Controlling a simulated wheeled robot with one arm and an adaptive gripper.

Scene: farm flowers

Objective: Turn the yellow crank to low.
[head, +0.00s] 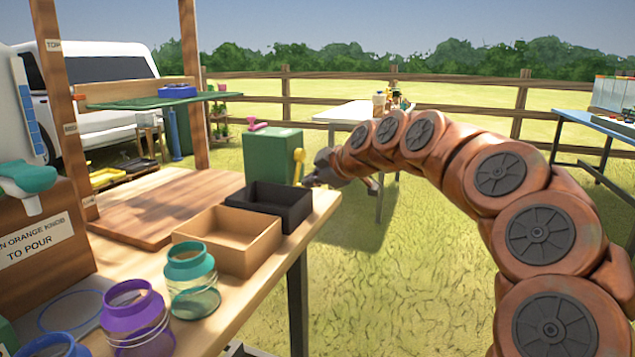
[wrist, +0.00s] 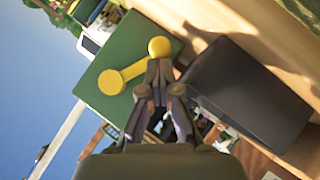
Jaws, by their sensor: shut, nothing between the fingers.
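The yellow crank (head: 298,165) is on the side of a green box (head: 268,158) at the far end of the wooden table. In the wrist view the crank (wrist: 125,74) is a bar with a round hub at one end and a ball knob (wrist: 159,46) at the other. My gripper (head: 308,181) is right beside the crank in the head view. In the wrist view my gripper (wrist: 160,68) is shut and empty, its fingertips just at the ball knob. I cannot tell whether they touch it. No low mark is readable.
A black tray (head: 297,207) and a cardboard tray (head: 205,259) stand on the table (head: 230,313) in front of the green box. A pink handle (head: 257,126) sits on the box top. Teal and purple jars stand nearer.

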